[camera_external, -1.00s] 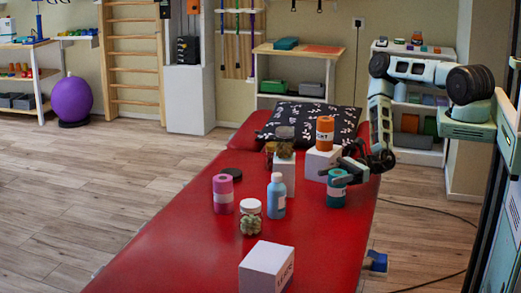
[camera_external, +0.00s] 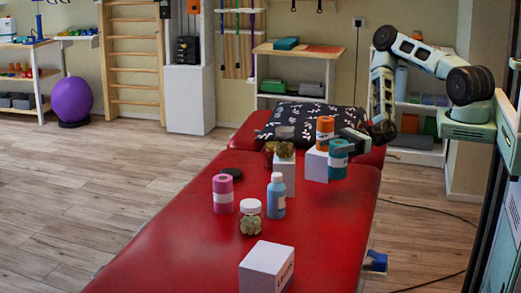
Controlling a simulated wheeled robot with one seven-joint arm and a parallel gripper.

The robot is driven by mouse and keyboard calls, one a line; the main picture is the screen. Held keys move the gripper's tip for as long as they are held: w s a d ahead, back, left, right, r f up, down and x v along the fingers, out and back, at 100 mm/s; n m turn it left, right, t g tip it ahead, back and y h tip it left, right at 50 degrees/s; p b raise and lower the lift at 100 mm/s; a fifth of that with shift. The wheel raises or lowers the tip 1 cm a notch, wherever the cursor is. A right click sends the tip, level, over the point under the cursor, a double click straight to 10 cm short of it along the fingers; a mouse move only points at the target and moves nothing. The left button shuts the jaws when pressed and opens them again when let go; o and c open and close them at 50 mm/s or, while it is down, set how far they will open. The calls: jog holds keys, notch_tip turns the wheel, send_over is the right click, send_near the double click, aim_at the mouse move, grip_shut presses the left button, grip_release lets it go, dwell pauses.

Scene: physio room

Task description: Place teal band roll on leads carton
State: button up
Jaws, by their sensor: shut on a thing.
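The teal band roll (camera_external: 338,155), teal with a pale label band, is held upright off the red table, in front of the right side of a white box. My gripper (camera_external: 350,140) is shut on it from the right and behind; the fingers are partly hidden by the roll. A white carton (camera_external: 262,265) with dark print on its right side, too small to read surely, stands at the table's near end with a bare top. It may be the leads carton. My gripper is well behind it and to its right.
An orange roll (camera_external: 325,130) stands on a white box (camera_external: 314,165). A pink roll (camera_external: 223,197), blue bottle (camera_external: 276,195), lidded jar (camera_external: 250,222) and black disc (camera_external: 232,173) stand on the red table (camera_external: 190,250). The table's right front is clear.

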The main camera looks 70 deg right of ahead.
jog(key=w+a+n+g+y+b, duration=0.25)
jog(key=w+a+g, duration=0.2)
jog(key=a, duration=0.75)
jog(key=w+a+n+g+y+b, duration=0.25)
jog(key=w+a, duration=0.35)
jog(key=a, duration=0.5)
jog(key=s+a+r+n+g+b, duration=0.1)
jog(key=s+a+r+n+g, duration=0.3)
jog(key=a, duration=0.8)
jog(key=a+r+m+g+b, duration=0.1)
jog(key=a+r, duration=0.5)
jog(key=a, duration=0.7)
notch_tip(320, 180, down, 10)
jog(key=p, duration=0.1)
jog(key=shift+a+r+p, duration=0.15)
jog(key=shift+r+p, duration=0.05)
jog(key=shift+p, duration=0.15)
